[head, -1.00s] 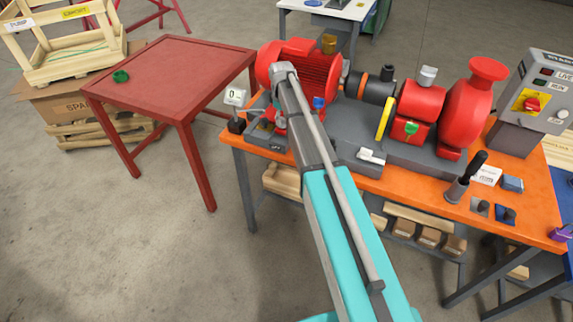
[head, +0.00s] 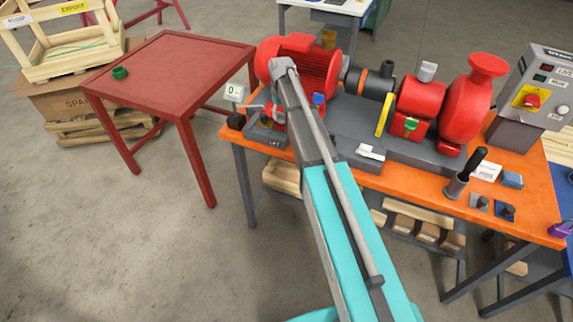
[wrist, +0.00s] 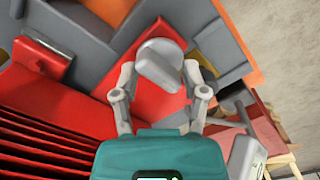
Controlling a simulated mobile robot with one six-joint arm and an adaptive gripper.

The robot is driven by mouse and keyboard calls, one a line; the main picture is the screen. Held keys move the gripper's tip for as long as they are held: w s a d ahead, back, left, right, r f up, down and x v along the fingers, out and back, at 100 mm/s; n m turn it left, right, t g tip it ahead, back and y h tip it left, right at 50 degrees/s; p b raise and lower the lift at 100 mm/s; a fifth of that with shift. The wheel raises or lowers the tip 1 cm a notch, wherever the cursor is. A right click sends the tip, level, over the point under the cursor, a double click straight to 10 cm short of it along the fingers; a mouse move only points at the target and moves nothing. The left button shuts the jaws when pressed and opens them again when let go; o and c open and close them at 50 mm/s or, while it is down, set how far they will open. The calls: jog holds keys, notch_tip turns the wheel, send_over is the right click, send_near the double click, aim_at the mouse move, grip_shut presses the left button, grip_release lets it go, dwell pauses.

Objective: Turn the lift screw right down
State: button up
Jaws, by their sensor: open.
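The red motor (head: 318,72) sits at the left end of the skid on the orange bench. A grey plate with a "LIFT" label (head: 273,142) is at the bench's left front corner, by the motor's foot. In the wrist view, a light grey rounded head (wrist: 160,62), apparently the lift screw's, stands over a red surface. My gripper (wrist: 161,72) is open, with one finger on each side of this head. I cannot tell whether the fingers touch it.
A small gauge reading 0 (head: 233,92) stands left of the motor. The coupling, a yellow guard (head: 384,114) and the red pump (head: 465,105) lie to the right. Floor in front is clear.

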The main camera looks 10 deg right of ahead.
jog(key=m, duration=0.6)
notch_tip(320, 180, up, 14)
jog(key=p, duration=1.4)
jog(key=s+f+n+b, duration=0.1)
jog(key=s+f+b, duration=0.1)
jog(key=s, duration=0.7)
jog(key=s+f+n+b, duration=0.1)
jog(key=s+f+b, duration=0.2)
jog(key=s, duration=0.7)
jog(key=s+f+n+b, duration=0.1)
jog(key=s+f+b, duration=0.2)
jog(key=s, duration=0.7)
jog(key=shift+f+n, duration=0.25)
jog(key=shift+n, duration=0.15)
